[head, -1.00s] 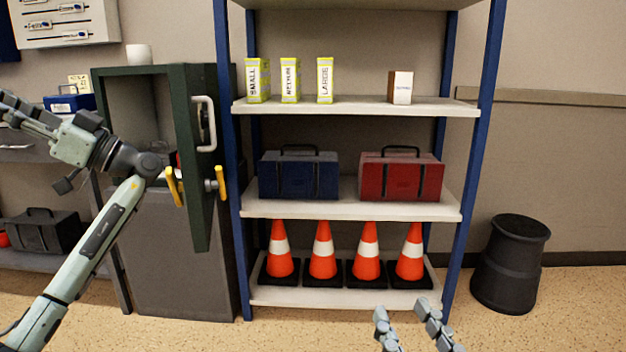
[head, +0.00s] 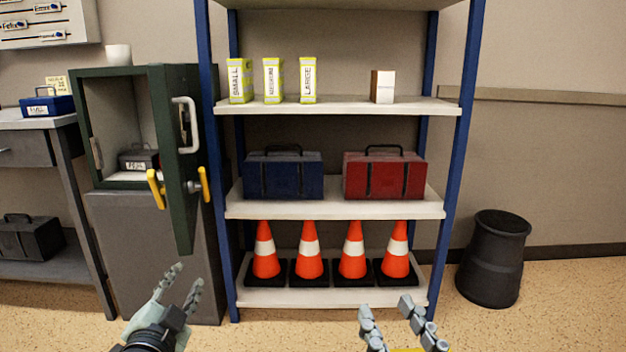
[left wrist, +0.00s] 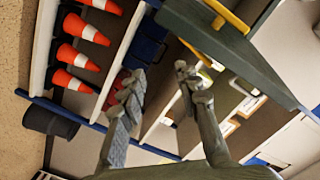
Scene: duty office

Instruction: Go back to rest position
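My left gripper (head: 179,287) is at the lower left of the head view, in front of the grey base under the safe. Its fingers are apart with nothing between them. In the left wrist view its two fingers (left wrist: 157,92) are also apart and empty. My right gripper (head: 390,318) is at the bottom of the head view, in front of the shelf's lowest board. Its fingers are apart, and no held thing shows between them.
A dark green safe (head: 120,72) stands left with its door (head: 180,130) open towards me. A blue-posted shelf (head: 335,209) holds boxes, a blue toolbox (head: 282,175), a red toolbox (head: 384,176) and orange cones (head: 308,252). A black bin (head: 494,260) stands right.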

